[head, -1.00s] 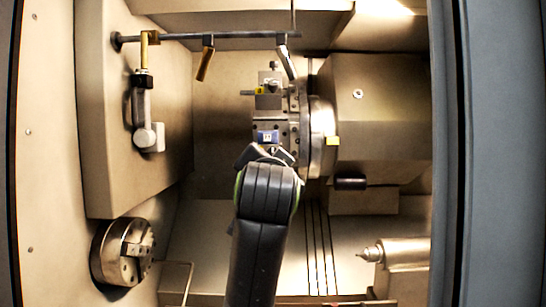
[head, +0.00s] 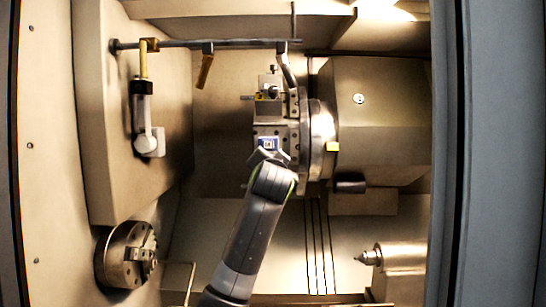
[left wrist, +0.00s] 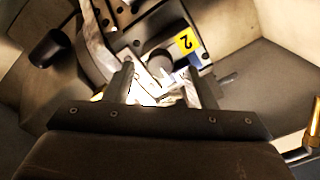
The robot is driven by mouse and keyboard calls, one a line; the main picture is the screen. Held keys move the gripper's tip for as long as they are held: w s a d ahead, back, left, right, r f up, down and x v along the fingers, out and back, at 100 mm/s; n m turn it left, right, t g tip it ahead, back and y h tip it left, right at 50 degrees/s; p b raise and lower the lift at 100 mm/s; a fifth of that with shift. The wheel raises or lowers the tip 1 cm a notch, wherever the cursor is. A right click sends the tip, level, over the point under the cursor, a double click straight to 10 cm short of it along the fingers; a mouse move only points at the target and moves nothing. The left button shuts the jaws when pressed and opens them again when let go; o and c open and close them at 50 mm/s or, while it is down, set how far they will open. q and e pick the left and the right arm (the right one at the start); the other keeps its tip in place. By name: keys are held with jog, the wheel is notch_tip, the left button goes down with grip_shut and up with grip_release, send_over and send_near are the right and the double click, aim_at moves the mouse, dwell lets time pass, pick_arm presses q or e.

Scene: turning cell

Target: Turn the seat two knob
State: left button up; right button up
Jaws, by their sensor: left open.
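The seat two block (head: 268,110) is on the tool turret, marked by a small yellow label (head: 261,97). In the left wrist view this label (left wrist: 186,42) shows a 2. A dark round knob (head: 272,90) sits beside the label; a similar dark round end (left wrist: 160,62) shows in the left wrist view, beyond the fingertips. Contact cannot be told. My right gripper is not in view.
A chuck (head: 125,255) is at lower left, a pointed tailstock (head: 385,256) at lower right. A black cylinder (head: 350,185) juts out right of the turret. The cell floor between chuck and tailstock is mostly clear.

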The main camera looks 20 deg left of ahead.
pick_arm(q)
jog(key=shift+x, duration=1.05)
jog(key=shift+p, duration=0.3)
jog(key=c, duration=1)
